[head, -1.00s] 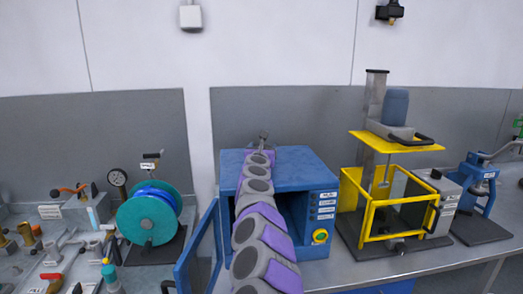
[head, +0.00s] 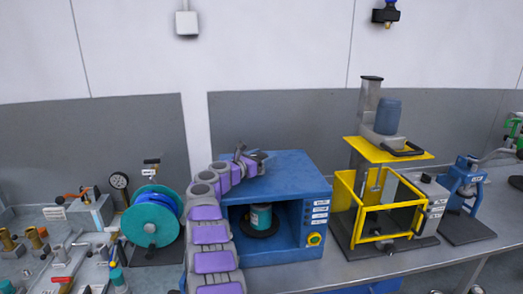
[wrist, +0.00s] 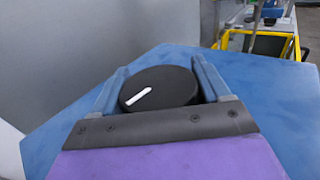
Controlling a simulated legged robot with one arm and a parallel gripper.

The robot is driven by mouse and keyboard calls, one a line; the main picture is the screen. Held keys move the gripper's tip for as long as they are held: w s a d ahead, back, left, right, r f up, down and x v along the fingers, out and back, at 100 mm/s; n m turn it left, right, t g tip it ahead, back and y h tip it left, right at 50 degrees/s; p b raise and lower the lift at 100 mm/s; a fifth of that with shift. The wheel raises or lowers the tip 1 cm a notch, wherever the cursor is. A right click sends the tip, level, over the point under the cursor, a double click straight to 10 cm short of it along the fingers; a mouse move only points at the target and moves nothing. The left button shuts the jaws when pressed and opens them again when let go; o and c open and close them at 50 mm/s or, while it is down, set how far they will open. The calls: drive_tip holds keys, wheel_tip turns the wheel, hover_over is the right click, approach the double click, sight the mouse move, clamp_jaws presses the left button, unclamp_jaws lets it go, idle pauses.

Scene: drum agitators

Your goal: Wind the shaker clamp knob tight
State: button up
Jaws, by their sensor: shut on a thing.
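The shaker is a blue box-shaped cabinet (head: 290,170) with an open front, standing on the bench. Its clamp knob (wrist: 158,90) is a round black disc with a white line, on the blue top in the wrist view. My gripper (wrist: 160,68) is shut on the knob, with one blue finger on each side. In the head view my gripper (head: 254,157) is on the cabinet's top, and the knob is hard to make out there. A teal can (head: 261,216) stands inside the cabinet on a dark round base.
A teal and blue reel (head: 150,218) stands left of my arm. A yellow-framed machine (head: 388,205) stands close on the right of the cabinet. The grey wall panel (head: 320,120) is behind. Labels and a yellow knob (head: 314,239) are on the cabinet's right front.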

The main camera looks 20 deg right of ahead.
drive_tip(key=shift+r+m+g+h+p, duration=0.25)
drive_tip(key=shift+m+g+h+p, duration=0.2)
drive_tip(key=shift+g+p, duration=0.7)
drive_tip(key=shift+a+m+g+p, duration=0.1)
drive_tip(key=shift+m+g+p, duration=0.25)
drive_tip(key=shift+p, duration=0.5)
drive_tip(key=o, duration=0.9)
drive_tip(key=shift+w+f, duration=0.1)
drive_tip(key=shift+o, duration=0.2)
drive_tip(key=shift+a, duration=0.1)
drive_tip(key=b+v, duration=0.1)
drive_tip(key=v, duration=1.6)
drive_tip(key=shift+a+f, duration=0.15)
drive_tip(key=shift+a, duration=0.05)
